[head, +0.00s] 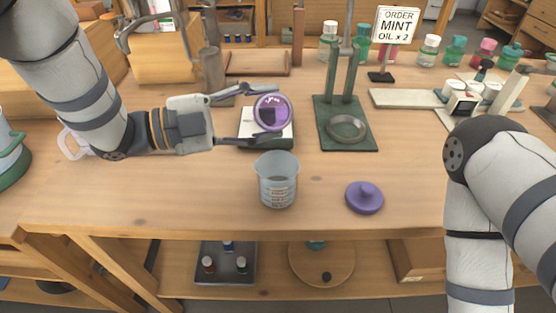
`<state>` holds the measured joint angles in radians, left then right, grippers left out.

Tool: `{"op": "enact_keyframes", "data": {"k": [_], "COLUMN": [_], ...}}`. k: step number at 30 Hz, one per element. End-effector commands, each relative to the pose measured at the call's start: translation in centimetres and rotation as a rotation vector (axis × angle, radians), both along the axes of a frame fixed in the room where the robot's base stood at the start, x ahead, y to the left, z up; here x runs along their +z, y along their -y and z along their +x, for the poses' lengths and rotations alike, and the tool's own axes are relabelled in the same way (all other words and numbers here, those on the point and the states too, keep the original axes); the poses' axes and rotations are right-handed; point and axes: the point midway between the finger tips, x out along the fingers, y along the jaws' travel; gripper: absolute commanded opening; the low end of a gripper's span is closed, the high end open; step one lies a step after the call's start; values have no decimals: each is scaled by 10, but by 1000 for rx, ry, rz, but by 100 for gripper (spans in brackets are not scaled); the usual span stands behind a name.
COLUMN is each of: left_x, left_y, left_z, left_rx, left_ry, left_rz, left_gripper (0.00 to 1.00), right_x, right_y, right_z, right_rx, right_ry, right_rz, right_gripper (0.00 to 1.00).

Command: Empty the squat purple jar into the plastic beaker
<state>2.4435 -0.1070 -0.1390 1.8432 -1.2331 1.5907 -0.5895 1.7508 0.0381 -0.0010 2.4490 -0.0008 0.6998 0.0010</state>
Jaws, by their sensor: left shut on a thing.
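The squat purple jar (271,112) is between the fingers of my left gripper (268,113), which is shut on it from the left. The jar shows as a round purple shape with pale lettering near its top. I cannot tell how far it is tilted or whether it touches the pale square plate (256,143) below it. The clear plastic beaker (277,184) stands upright in front of the jar, slightly right of it, and looks empty. A purple lid with a knob (364,198) lies on the table right of the beaker. My right gripper is out of view.
A green stand with a ring (348,138) stands right of the jar. A mint oil order sign (394,27) and several small bottles (455,50) are at the back right. The wooden table (190,195) is clear left of the beaker; its front edge is close.

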Motion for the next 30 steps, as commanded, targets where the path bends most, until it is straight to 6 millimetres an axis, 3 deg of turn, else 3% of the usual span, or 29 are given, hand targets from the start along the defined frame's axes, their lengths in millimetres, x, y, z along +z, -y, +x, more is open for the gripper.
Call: {"op": "enact_keyframes", "data": {"k": [5, 7, 13, 17, 18, 21, 30], "left_x": [12, -16, -53, -52, -40, -28, -21], "left_y": [0, -2, -4, -6, -6, -7, -8], "left_z": [3, 11, 29, 41, 43, 48, 51], "left_rx": [-6, -4, -6, -7, -8, -8, -7], "left_ry": [-281, -379, -612, -772, -798, -864, -937], "left_rz": [-44, -55, -88, -111, -116, -126, -135], "left_gripper": [17, 17, 17, 17, 17, 17, 17], "right_x": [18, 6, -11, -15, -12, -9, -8], "right_y": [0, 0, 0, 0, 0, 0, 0], "right_z": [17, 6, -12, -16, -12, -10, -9], "right_rx": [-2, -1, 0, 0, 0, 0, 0], "right_ry": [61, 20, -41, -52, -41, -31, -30], "right_rz": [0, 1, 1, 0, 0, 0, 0], "right_gripper": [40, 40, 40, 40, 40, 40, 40]}}
